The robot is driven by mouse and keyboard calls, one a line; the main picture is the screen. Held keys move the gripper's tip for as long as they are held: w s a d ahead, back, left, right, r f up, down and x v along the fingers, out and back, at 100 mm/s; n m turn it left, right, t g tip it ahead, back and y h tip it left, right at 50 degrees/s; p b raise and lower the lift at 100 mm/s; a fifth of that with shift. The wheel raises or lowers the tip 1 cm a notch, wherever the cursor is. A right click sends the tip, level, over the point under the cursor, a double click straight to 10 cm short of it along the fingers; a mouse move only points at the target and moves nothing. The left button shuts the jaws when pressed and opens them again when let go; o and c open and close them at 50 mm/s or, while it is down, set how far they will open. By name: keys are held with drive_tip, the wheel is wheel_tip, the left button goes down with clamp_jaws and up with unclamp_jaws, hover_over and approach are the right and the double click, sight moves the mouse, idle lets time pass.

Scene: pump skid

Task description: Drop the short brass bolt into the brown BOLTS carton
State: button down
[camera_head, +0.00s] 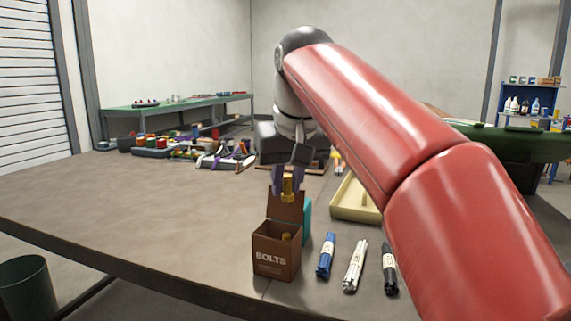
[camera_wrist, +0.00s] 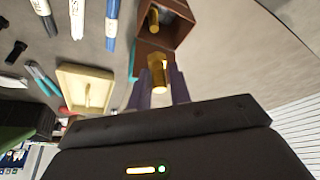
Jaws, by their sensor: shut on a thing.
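The brown BOLTS carton (camera_head: 276,252) stands upright on the table near its front edge, with its lid flap raised at the back. A brass bolt shows inside the carton (camera_head: 285,237); it also shows there in the wrist view (camera_wrist: 154,19). My gripper (camera_head: 287,187) is shut on another brass bolt (camera_head: 288,184), held upright above the carton's back flap. In the wrist view this held bolt (camera_wrist: 157,72) sits between the fingers, with the open carton (camera_wrist: 178,28) just beyond it. The held bolt's lower end is near the raised flap; I cannot tell whether they touch.
Tools and jars (camera_head: 190,148) crowd the table's back. The table left of the carton is clear.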

sight(289, 177)
drive_tip(key=shift+f+b, duration=0.35)
drive_tip(key=shift+f, duration=0.55)
drive_tip(key=c, duration=1.2)
unclamp_jaws()
drive_tip(key=p+v, duration=0.1)
drive_tip(key=v, duration=0.4)
drive_tip(key=shift+r, duration=0.3)
drive_tip(key=shift+v, duration=1.1)
drive_tip(key=shift+s, duration=0.15)
